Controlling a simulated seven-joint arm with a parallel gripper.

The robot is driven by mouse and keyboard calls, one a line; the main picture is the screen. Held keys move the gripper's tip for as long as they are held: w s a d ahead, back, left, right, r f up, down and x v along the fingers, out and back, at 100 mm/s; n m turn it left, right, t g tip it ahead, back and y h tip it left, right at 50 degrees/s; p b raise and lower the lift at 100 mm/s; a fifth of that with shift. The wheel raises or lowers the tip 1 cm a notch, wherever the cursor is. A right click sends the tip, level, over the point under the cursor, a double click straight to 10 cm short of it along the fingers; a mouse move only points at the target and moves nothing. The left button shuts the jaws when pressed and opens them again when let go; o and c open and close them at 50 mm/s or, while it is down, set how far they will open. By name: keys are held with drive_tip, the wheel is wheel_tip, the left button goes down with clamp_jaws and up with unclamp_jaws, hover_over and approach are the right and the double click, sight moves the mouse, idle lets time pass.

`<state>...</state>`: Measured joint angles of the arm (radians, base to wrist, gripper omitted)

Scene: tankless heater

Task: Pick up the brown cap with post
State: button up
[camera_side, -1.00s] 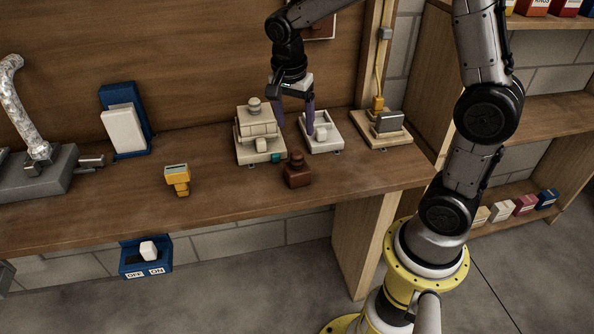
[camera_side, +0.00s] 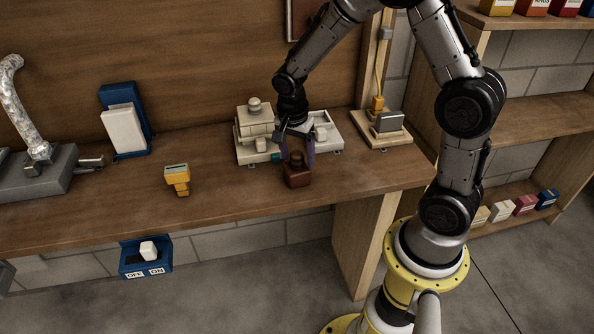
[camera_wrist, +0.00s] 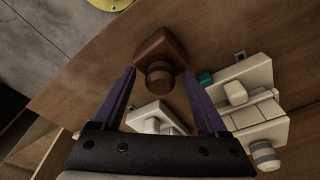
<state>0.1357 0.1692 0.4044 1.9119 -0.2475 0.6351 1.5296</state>
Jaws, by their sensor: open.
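The brown cap with post (camera_side: 297,172) stands upright on the wooden bench near its front edge in the side view. In the wrist view the brown cap (camera_wrist: 158,58) lies just beyond and between the tips of the fingers, its round post facing the camera. My gripper (camera_side: 298,158) is open, with its purple fingers pointing down close above and behind the cap. I cannot tell whether a finger touches the cap.
A cream block assembly (camera_side: 254,133) stands behind left of the cap. A white fixture (camera_side: 325,133) is partly hidden behind my gripper. A plug board (camera_side: 381,130) is to the right. A yellow tool (camera_side: 177,178) lies left. The bench right of the cap is clear.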

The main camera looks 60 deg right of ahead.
clamp_jaws()
idle(0.3)
drive_tip(key=shift+r, duration=0.15)
